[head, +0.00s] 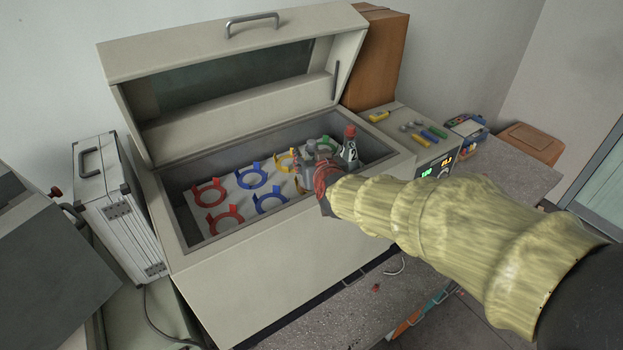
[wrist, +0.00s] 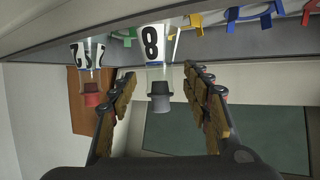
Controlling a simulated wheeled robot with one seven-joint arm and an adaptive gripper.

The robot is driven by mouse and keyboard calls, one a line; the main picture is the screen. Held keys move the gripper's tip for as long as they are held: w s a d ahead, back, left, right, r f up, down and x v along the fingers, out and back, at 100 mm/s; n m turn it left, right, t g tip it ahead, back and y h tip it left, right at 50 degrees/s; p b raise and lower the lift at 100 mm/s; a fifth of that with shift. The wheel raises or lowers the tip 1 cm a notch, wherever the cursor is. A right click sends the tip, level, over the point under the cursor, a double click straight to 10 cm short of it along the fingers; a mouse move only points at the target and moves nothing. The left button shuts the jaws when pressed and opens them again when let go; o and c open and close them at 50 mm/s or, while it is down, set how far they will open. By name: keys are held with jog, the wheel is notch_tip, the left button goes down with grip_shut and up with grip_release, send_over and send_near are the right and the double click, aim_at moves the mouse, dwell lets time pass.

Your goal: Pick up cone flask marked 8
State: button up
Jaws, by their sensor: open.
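The cone flask marked 8 (wrist: 153,45) shows upside down in the wrist view, with a black 8 on a white label and a grey stopper. In the head view, its grey stopper (head: 309,146) shows just beyond my gripper, and most of its body is hidden. My gripper (wrist: 160,76) is open, with one finger on each side of the flask's neck and stopper. Gaps show on both sides, so the fingers look apart from it. In the head view, my gripper (head: 324,178) is over the front right part of the open box.
A second flask with a red stopper (head: 349,150) stands close to the right; it also shows in the wrist view (wrist: 90,55). Coloured ring holders (head: 210,192) line the box floor. The box walls and raised lid (head: 230,75) surround the space.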

jog(key=shift+x, duration=0.95)
jog(key=shift+r, duration=0.1)
grip_shut()
